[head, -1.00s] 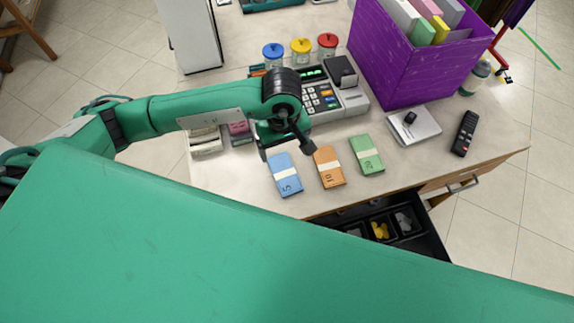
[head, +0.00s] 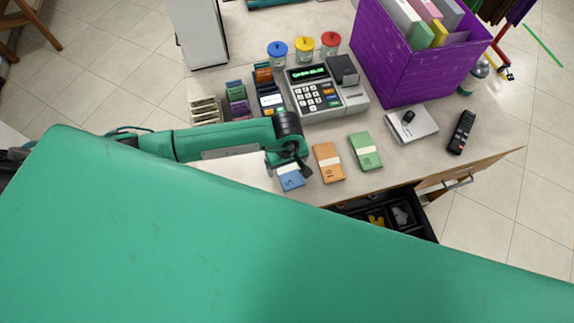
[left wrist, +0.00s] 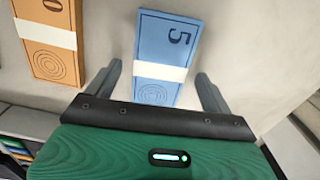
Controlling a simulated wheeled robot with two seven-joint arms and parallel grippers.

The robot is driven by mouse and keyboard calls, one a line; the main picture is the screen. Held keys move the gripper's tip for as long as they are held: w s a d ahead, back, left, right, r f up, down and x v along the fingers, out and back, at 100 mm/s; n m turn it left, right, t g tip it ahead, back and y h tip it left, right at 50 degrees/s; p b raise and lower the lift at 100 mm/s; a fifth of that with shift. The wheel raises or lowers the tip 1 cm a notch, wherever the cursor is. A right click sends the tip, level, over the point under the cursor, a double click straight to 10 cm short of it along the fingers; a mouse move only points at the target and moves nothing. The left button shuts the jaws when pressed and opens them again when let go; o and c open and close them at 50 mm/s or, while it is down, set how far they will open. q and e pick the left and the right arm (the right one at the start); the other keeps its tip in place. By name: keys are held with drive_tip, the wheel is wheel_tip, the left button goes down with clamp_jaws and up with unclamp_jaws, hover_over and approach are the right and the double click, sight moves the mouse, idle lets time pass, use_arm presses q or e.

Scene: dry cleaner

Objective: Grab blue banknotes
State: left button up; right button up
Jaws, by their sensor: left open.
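The blue banknotes (head: 291,182) lie as a banded stack on the counter, left of the orange banknotes (head: 328,161) and green banknotes (head: 365,151). My left gripper (head: 288,168) is above the blue stack and partly hides it. In the left wrist view, the blue banknotes (left wrist: 165,58), with a white band and a "5", lie between the two open fingers (left wrist: 158,85). The fingers are apart from the stack on both sides, and nothing is held. The orange stack (left wrist: 50,40) is to the left there. My right gripper is not in view.
A cash register (head: 315,92), jars with coloured lids, and a purple box (head: 415,60) stand behind. A small scale (head: 411,124) and a remote (head: 461,132) are at the right. An open drawer (head: 400,215) is below the counter's front edge.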

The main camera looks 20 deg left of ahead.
use_arm(q)
drive_tip(key=shift+f, duration=0.25)
drive_tip(key=c, duration=1.1)
drive_tip(key=shift+r, duration=0.1)
